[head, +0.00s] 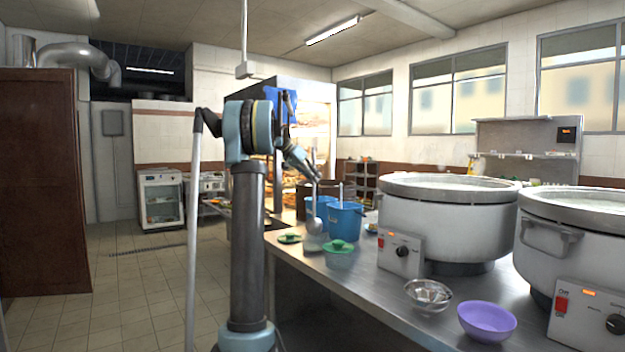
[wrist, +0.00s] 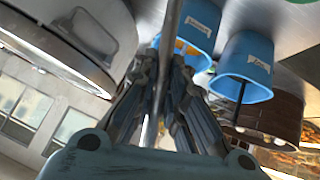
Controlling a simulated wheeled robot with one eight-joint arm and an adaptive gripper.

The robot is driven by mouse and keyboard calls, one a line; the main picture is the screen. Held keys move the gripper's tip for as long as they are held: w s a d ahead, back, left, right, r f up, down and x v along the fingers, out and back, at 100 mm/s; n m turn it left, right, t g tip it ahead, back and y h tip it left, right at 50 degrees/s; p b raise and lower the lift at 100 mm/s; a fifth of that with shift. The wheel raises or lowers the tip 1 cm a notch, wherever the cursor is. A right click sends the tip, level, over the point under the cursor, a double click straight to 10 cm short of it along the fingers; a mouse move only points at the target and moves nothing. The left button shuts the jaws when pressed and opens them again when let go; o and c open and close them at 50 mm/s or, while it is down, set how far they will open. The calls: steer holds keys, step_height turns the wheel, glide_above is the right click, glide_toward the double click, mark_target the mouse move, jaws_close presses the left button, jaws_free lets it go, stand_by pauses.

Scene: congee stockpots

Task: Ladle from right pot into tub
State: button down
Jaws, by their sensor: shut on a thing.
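My gripper (head: 314,172) is shut on a metal ladle (head: 314,226), which hangs down with its bowl low, near the tubs at the table's left end. In the wrist view the fingers (wrist: 165,75) close around its thin handle (wrist: 172,30); the bowl is not visible there. A small tub (head: 339,260) with green on top stands by the table's front edge, just right of the ladle bowl. Whether the bowl holds congee cannot be told. The right pot (head: 575,240), large and grey, stands at the far right, partly cut off by the frame.
The left pot (head: 440,225) stands between the tubs and the right pot. Blue buckets (head: 346,222) stand behind the tub and show in the wrist view (wrist: 245,62). A glass bowl (head: 428,296) and purple bowl (head: 487,321) sit at the front edge. A green lid (head: 289,239) lies left.

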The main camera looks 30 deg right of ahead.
steer(key=shift+n+g+y, duration=0.4)
steer(key=shift+g+y, duration=0.1)
steer(key=shift+g, duration=0.3)
steer(key=shift+w+d+f, duration=0.2)
steer(key=shift+w+d, duration=0.2)
steer(key=shift+w, duration=0.3)
steer(key=shift+w+d+f, duration=0.2)
steer(key=shift+w+d, duration=0.15)
steer(key=shift+w, duration=0.35)
steer(key=shift+w+d+f, duration=0.2)
steer(key=shift+w+d, duration=0.2)
steer(key=shift+w, duration=0.3)
steer(key=shift+s, duration=0.1)
